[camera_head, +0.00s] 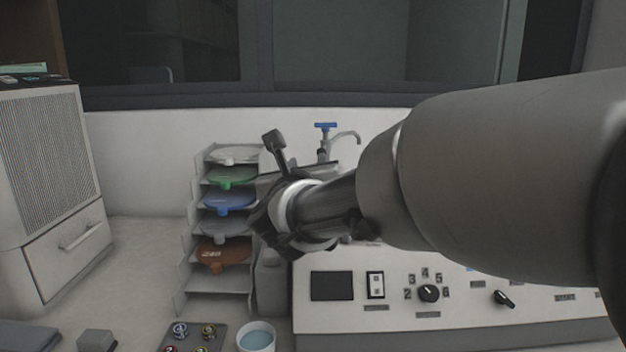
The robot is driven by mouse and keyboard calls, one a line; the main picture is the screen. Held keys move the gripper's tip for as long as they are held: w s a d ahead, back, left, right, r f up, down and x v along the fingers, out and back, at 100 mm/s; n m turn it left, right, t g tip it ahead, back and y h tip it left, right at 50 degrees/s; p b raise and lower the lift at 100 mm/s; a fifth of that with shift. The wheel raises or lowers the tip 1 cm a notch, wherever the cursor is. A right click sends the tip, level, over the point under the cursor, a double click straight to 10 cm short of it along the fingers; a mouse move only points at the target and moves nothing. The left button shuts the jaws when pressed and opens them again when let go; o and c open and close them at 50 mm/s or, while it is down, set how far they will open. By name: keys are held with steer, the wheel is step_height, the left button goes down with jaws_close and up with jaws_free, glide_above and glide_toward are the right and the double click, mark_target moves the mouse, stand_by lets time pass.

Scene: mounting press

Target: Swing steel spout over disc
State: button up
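The steel spout (346,137) is a thin curved pipe on an upright post with a blue handle (325,126), behind my arm near the back wall. Its tip bends down to the right; its lower part is hidden. My gripper (275,208) is in front of the rack's right side, to the left of and nearer than the spout. Its fingers face away, so I cannot see whether they are open or hold anything. No disc shows under the spout; my arm covers that area. Flat coloured discs, such as a blue one (229,200), lie in the rack.
The stepped rack (187,262) stands left of my gripper. A white control panel (460,315) with a dial and switches lies below my arm. A cup of bluish liquid (257,338) and a small tray (190,340) stand in front. A grey cabinet (52,180) is at left.

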mark_target(323, 150)
steer(key=w+d+m, duration=0.1)
steer(key=w, duration=0.5)
steer(key=w+d+f+m+h, duration=0.1)
steer(key=w, duration=0.4)
steer(key=w+d+m+h, duration=0.1)
steer(key=w, duration=0.5)
steer(key=shift+w+d+f+m, duration=0.3)
steer(key=shift+w+f, duration=0.05)
jaws_close()
